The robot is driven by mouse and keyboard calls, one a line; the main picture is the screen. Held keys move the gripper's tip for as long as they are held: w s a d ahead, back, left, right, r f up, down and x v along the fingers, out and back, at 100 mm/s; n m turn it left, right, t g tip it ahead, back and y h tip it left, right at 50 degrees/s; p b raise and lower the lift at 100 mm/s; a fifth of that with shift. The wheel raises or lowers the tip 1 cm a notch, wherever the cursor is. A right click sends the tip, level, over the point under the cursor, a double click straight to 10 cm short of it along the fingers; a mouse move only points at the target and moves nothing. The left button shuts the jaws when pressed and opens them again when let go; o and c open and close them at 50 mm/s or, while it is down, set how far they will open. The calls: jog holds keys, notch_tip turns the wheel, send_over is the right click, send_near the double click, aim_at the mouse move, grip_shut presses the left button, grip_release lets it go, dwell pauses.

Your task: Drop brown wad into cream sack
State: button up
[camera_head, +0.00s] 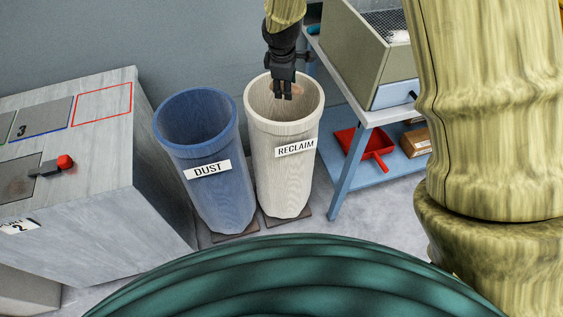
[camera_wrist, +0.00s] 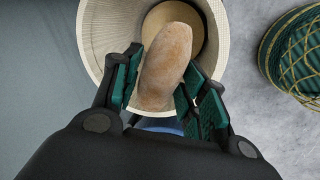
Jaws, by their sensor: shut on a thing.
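The cream sack (camera_head: 284,165), labelled RECLAIM, stands upright on the floor with its round mouth open. My gripper (camera_head: 284,97) points down over the sack's mouth. In the wrist view my gripper (camera_wrist: 160,85) is shut on the brown wad (camera_wrist: 165,65), an oval lump held between the two green-padded fingers. The sack's rim (camera_wrist: 88,48) surrounds the wad in that view, and its inside and bottom show beyond it. In the head view the wad is mostly hidden behind the fingers.
A blue sack (camera_head: 198,165), labelled DUST, stands directly left of the cream one. A grey cabinet (camera_head: 120,170) is farther left. A blue trolley (camera_head: 355,185) with a red dustpan (camera_head: 350,143) stands on the right. A green rounded thing (camera_wrist: 290,60) lies right in the wrist view.

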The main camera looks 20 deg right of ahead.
jog(key=w+d+f+n+y+b, duration=0.1)
jog(key=w+d+f+n+b, duration=0.1)
jog(key=w+f+n+b, duration=0.3)
jog(key=shift+d+f+n+y+b, duration=0.4)
jog(key=shift+f+n, duration=0.2)
jog(key=shift+f, duration=0.35)
jog(key=o, duration=1.1)
jog(key=shift+r, duration=0.1)
jog(key=v, duration=1.1)
jog(key=shift+s+a+r, duration=0.15)
jog(key=shift+s+r, duration=0.2)
jog(key=shift+s, duration=0.05)
jog(key=shift+a+f, duration=0.1)
